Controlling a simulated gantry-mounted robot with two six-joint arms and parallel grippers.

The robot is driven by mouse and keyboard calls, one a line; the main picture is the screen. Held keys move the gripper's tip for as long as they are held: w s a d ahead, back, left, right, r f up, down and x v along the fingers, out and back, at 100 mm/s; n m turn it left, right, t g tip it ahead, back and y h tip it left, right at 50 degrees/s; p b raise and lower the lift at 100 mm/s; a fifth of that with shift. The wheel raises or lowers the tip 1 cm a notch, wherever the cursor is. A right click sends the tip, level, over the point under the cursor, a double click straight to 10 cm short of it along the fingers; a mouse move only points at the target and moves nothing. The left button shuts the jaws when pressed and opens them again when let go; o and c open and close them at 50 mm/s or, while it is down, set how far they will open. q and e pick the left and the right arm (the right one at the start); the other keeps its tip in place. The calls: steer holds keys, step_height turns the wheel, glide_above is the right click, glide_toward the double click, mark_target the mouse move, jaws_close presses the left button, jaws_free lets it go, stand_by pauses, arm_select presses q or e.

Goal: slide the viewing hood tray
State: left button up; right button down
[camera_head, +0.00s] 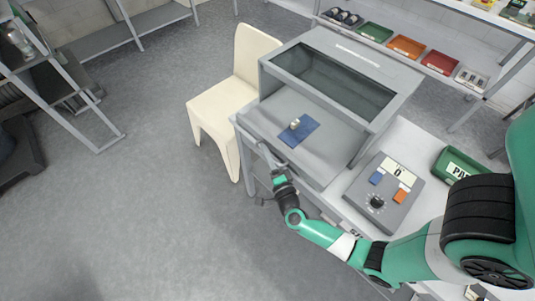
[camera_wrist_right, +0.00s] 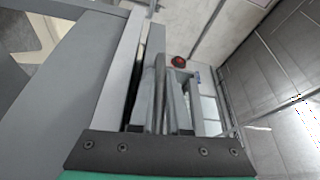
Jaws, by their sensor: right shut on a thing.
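The grey viewing hood (camera_head: 325,42) with a dark glass window (camera_head: 334,80) stands on a bench. Its grey tray (camera_head: 318,165) sticks out of the front and carries a blue pad (camera_head: 305,135) with a small pale and dark piece (camera_head: 294,124) on it. My right gripper (camera_head: 268,162) is at the tray's front left edge, shut on what looks like the tray's handle. In the right wrist view the fingers (camera_wrist_right: 162,95) show close up against grey bars beside a long pale edge (camera_wrist_right: 120,75). The exact grip is partly hidden. My left gripper is not in view.
A control box (camera_head: 384,193) with a dial and coloured buttons sits right of the tray. A cream chair (camera_head: 228,95) stands close on the left. Shelves with coloured bins are behind. The floor in front is clear.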

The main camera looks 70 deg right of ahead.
steer(key=c, duration=0.9)
jaws_free()
steer(key=shift+a, duration=0.1)
steer(key=shift+p+v, duration=1.15)
steer(key=shift+v, duration=4.65)
